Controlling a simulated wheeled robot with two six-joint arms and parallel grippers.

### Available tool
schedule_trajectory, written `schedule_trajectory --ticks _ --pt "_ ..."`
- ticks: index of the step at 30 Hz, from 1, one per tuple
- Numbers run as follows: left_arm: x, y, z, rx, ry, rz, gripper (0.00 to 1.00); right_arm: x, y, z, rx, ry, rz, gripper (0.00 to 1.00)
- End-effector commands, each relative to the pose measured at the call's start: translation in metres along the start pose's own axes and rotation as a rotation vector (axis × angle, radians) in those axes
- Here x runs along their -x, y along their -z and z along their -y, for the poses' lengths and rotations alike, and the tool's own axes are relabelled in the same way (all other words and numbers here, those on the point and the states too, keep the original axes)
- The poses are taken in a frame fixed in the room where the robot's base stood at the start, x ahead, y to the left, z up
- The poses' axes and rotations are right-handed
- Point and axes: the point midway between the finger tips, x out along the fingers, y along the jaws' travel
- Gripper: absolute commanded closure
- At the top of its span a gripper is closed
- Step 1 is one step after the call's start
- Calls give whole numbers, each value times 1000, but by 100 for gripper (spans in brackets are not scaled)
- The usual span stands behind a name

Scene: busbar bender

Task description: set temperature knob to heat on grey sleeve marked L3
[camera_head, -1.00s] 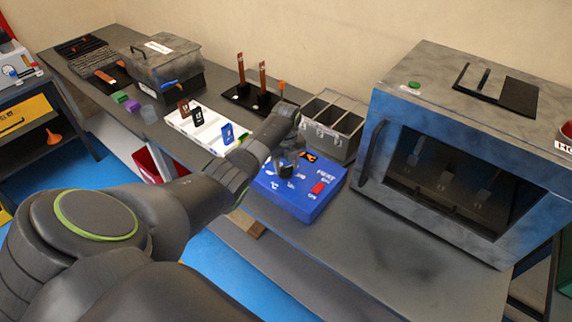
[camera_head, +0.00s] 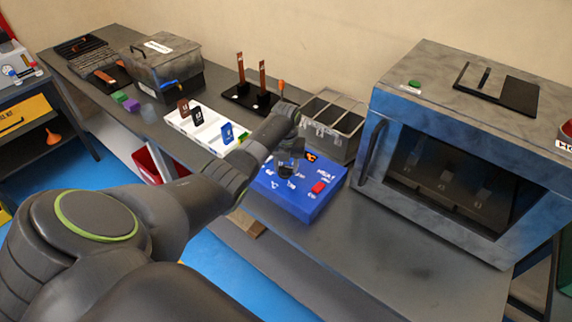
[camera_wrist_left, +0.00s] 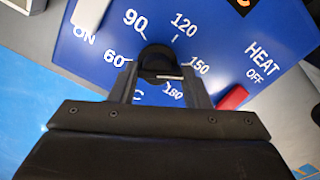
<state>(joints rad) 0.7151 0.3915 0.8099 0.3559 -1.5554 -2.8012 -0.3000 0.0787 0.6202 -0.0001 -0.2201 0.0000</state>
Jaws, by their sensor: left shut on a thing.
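The blue control box (camera_head: 322,206) stands on the bench and carries a temperature dial marked 60 to 180. My left gripper (camera_wrist_left: 160,72) is shut on the black temperature knob (camera_wrist_left: 157,60), one finger on each side. A white line on the knob points right in the wrist view, roughly between the 150 and 180 marks; the fingers partly hide the dial. In the head view the left gripper (camera_head: 287,162) is over the box. A red switch (camera_wrist_left: 233,97) sits beside the words HEAT and OFF. I cannot make out a grey sleeve marked L3. My right gripper is not in view.
An oven (camera_head: 385,205) with a glass door stands right of the box. A grey divided bin (camera_head: 325,145) is behind it. A white tray (camera_head: 207,139) with brown, black and blue sleeves is to the left. Bare bench lies in front of the oven.

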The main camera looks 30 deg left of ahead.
Motion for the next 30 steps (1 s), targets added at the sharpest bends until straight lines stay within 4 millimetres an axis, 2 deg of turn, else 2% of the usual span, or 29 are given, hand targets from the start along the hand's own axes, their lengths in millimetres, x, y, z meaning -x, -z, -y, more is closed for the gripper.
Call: schedule_trajectory --ticks 9,10,15,25,30 --pt "2 -1 1 -1 2 4 80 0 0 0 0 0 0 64" --pt "2 -1 1 -1 2 4 56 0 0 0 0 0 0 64" --pt "1 -1 0 0 1 2 35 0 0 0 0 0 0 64" --pt "2 0 0 0 0 1 35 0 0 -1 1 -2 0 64" --pt "18 -1 0 1 1 3 35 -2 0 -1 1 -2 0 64"
